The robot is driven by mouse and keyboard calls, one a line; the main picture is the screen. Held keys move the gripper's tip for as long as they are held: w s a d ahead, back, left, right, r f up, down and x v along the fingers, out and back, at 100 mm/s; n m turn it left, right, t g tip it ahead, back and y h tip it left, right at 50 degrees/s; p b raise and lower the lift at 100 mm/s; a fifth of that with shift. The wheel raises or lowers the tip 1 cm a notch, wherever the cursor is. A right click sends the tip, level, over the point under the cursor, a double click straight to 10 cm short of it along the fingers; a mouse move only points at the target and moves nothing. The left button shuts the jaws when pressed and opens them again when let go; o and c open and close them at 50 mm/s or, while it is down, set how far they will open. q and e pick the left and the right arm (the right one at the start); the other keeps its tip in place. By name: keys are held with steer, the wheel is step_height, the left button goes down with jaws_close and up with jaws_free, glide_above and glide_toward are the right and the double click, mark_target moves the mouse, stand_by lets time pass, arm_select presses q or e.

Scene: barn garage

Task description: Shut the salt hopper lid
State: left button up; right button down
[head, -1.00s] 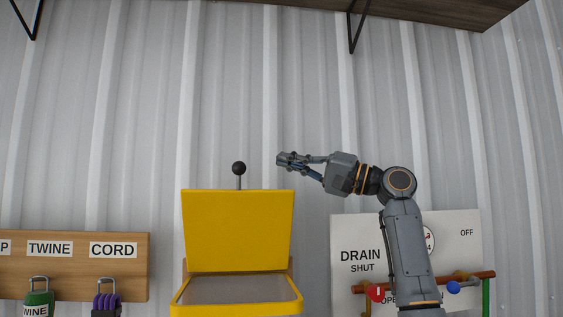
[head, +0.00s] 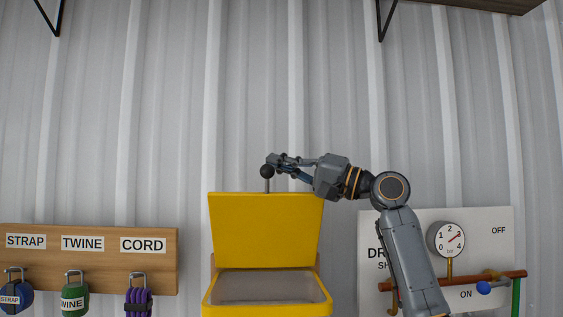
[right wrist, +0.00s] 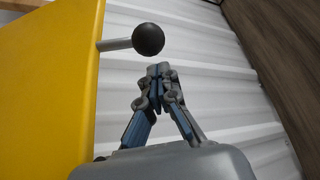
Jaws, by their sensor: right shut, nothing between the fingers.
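The yellow salt hopper (head: 210,309) stands against the wall with its lid (head: 265,230) raised upright. Greyish contents or an inner surface show in its opening. A black ball knob (head: 267,171) on a short grey stem sticks up from the lid's top edge. My right gripper (head: 275,160) is shut and empty, its fingertips close by the knob in the head view. In the right wrist view the fingertips (right wrist: 158,70) lie beside the knob (right wrist: 148,39), with a small gap showing, and the yellow lid (right wrist: 45,85) fills the left side. My left gripper is out of view.
A wooden board (head: 90,258) with labelled hanging spools is at the left. A white drain panel (head: 480,225) with a gauge (head: 446,240) and pipes is at the right, partly behind my right arm. A shelf (head: 490,5) hangs above.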

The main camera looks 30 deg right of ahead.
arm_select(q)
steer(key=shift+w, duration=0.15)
arm_select(e)
steer(key=shift+s, duration=0.1)
steer(key=shift+s+f+b, duration=0.25)
steer(key=shift+s+b, duration=0.05)
steer(key=shift+b, duration=0.1)
arm_select(q)
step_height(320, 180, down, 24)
steer(key=b, duration=2.3)
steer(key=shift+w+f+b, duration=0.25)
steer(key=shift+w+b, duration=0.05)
steer(key=shift+b, duration=0.05)
arm_select(e)
steer(key=s+a+f+n+g+y, duration=0.1)
steer(key=s+a+f+n+y, duration=0.1)
steer(key=f, duration=0.5)
steer(key=s+a+f+n+g+y, duration=0.1)
steer(key=s+a+f+n+y, duration=0.1)
steer(key=s+f+n, duration=0.3)
steer(key=s+a+f+n+g+y, duration=0.1)
steer(key=s+f+n, duration=0.3)
steer(key=f, duration=0.5)
steer(key=shift+s+a+f+y, duration=0.1)
steer(key=shift+s+a+y, duration=0.3)
steer(key=shift+s+a, duration=0.5)
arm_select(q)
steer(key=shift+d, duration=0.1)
arm_select(e)
steer(key=shift+f, duration=0.15)
